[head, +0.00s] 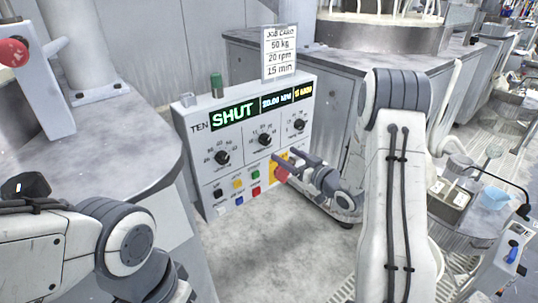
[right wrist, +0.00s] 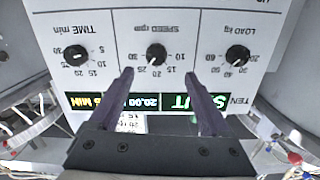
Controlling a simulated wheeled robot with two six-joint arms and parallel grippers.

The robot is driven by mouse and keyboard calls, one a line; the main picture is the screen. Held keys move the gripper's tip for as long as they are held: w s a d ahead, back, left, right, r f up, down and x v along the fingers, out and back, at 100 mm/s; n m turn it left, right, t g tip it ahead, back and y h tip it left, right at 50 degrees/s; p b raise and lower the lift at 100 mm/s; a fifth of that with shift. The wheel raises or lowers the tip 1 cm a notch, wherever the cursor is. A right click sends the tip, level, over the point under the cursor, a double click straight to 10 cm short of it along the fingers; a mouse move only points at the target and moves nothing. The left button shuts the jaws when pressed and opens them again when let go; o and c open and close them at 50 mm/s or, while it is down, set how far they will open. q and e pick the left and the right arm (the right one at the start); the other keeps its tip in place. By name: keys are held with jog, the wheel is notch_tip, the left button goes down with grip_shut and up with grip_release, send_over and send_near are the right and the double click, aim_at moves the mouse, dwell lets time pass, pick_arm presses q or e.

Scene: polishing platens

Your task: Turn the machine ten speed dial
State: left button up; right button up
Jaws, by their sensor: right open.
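The machine ten panel (head: 206,190) is a light grey box marked TEN. Its black speed dial (head: 264,139) is the middle one of three; in the right wrist view, which is upside down, the speed dial (right wrist: 156,55) sits between and beyond my fingertips. The display (head: 235,113) reads SHUT, about 20.00 rpm and what looks like 5 min. My right gripper (head: 283,166) is open and empty in front of the panel, below the speed dial in the head view; it also shows in the right wrist view (right wrist: 159,74). My left gripper is out of view.
The load dial (head: 222,157) and time dial (head: 299,124) flank the speed dial. A red button (head: 281,174) on yellow and several small coloured buttons sit below. A job card (head: 279,53) reading 50 kg, 20 rpm, 15 min stands on top, beside a green lamp (head: 216,83).

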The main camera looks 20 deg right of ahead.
aim_at(267, 141)
jog(key=shift+t, duration=0.3)
jog(key=x, duration=0.9)
jog(key=shift+w+d+f, duration=0.15)
jog(key=shift+w+d, duration=0.05)
jog(key=shift+w, duration=0.25)
grip_shut()
jog(key=shift+f+n+b, duration=0.15)
jog(key=shift+n+b, duration=1.25)
jog(key=shift+b, duration=0.2)
jog(key=shift+s+n+b, duration=0.1)
jog(key=shift+n+b, duration=1.9)
jog(key=shift+n, duration=0.4)
